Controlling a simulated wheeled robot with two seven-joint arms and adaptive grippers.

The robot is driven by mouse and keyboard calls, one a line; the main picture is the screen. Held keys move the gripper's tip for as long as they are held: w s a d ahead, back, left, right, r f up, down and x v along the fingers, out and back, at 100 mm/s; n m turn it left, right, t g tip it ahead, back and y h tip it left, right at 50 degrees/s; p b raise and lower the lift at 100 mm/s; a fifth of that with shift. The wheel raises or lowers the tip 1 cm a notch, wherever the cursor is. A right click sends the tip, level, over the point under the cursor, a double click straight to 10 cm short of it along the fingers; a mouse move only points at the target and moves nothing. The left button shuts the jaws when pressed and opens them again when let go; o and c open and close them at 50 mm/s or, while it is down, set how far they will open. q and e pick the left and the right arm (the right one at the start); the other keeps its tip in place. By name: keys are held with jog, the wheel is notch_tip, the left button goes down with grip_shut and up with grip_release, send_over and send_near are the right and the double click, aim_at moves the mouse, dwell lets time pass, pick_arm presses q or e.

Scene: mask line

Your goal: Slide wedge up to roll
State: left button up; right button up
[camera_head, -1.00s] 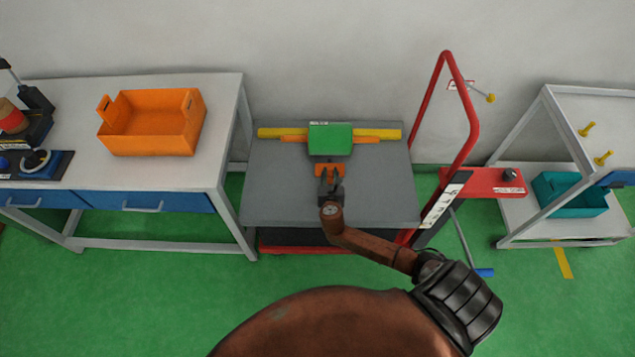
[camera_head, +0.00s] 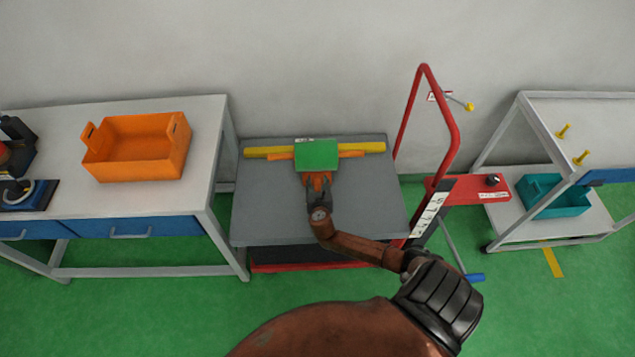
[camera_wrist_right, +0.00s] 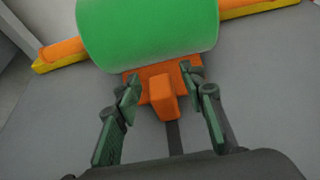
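The green roll (camera_head: 317,154) lies on the grey cart deck (camera_head: 270,215), with an orange bar (camera_head: 352,154) sticking out at both ends. The orange wedge (camera_head: 317,179) is at the roll's near side, and its far edge meets or passes under the roll in the picture. In the right wrist view the roll (camera_wrist_right: 150,28) fills the top and the wedge (camera_wrist_right: 161,92) is just below it. My right gripper (camera_wrist_right: 161,80) straddles the wedge's raised block, one finger on each side with visible gaps. It also shows in the head view (camera_head: 318,190). My left gripper is out of view.
A yellow bar (camera_head: 262,152) lies along the deck's back, behind the roll. A red cart handle (camera_head: 452,130) rises at the right. An orange bin (camera_head: 137,165) stands on the left bench, a teal bin (camera_head: 560,205) on the right rack. The near deck is bare.

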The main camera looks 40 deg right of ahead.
jog(key=v, duration=1.2)
dwell(0.3)
